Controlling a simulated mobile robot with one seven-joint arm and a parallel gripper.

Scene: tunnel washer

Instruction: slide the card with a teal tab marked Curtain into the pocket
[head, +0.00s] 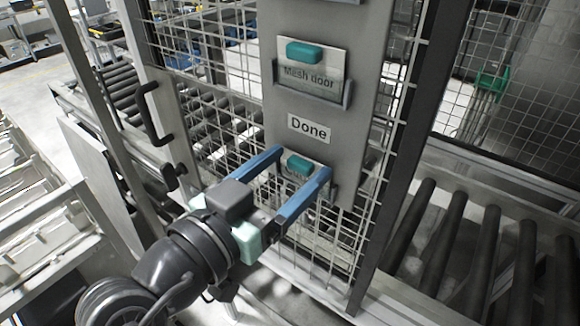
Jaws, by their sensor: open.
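A card with a teal tab (299,164) is on the grey panel just below the "Done" label (309,128). Its printed word is too small and covered to read. It appears to sit at a lower pocket (334,196), mostly hidden by my fingers. My gripper (302,161) is open, with one blue finger on each side of the teal tab and a gap visible between tab and fingers. Above, another teal-tabbed card (304,60) marked "Mesh door" stands in an upper pocket (345,97).
The grey panel (377,50) hangs on a wire mesh fence (225,120). A black door handle (151,112) and latch are left of it. Roller conveyors (450,232) lie at the right and behind the mesh. Slatted pale racks (30,235) stand at left.

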